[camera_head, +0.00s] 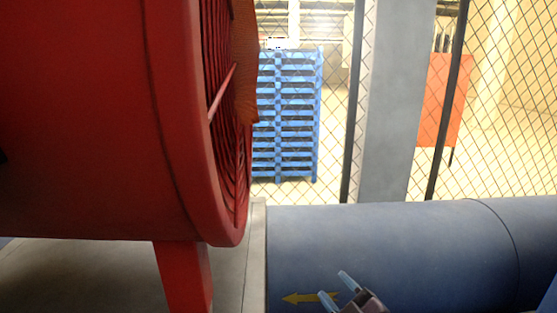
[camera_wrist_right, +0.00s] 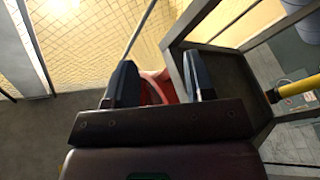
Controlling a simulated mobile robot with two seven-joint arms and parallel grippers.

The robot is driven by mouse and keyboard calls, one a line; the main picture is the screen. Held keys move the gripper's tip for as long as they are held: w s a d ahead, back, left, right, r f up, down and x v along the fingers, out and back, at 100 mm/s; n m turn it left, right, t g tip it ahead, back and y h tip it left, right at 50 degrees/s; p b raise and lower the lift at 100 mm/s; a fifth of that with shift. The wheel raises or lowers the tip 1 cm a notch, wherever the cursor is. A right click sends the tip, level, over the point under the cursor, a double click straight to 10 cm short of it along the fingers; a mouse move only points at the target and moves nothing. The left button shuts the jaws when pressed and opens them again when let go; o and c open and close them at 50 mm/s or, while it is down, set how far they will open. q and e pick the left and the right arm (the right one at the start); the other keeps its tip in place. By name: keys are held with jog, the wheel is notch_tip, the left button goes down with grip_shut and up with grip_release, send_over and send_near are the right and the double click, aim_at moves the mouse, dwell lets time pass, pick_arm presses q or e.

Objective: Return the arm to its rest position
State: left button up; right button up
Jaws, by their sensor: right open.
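My right gripper (camera_head: 336,286) shows at the bottom of the head view, in front of the large blue pipe (camera_head: 390,250). Its two light-tipped fingers are apart with nothing between them. In the right wrist view the gripper (camera_wrist_right: 160,85) shows two dark fingers spread apart, with a red curved thing (camera_wrist_right: 153,88) beyond the gap. It does not appear to be held. My left gripper is not seen in either view.
A big red fan housing (camera_head: 90,110) on a red leg fills the left. A chain-link fence (camera_head: 510,90), a grey post (camera_head: 387,110) and stacked blue pallets (camera_head: 290,115) stand behind. In the wrist view a grey metal frame (camera_wrist_right: 240,42) and a yellow bar (camera_wrist_right: 298,87) are at right.

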jog(key=s+d+f+m+g+h+p, duration=0.1)
jog(key=s+d+f+m+g+h, duration=0.2)
jog(key=s+d+f+m+h, duration=0.6)
jog(key=s+d+f+m+g+p, duration=0.1)
jog(key=s+d+f+m, duration=0.1)
jog(key=s+f, duration=0.4)
jog(key=s+d+f+m+g, duration=0.2)
jog(key=s+d+f, duration=0.2)
jog(key=s, duration=0.8)
jog(key=shift+s+d+f+h+p, duration=0.25)
jog(key=shift+s+f+h+p, duration=0.1)
jog(key=shift+f, duration=0.6)
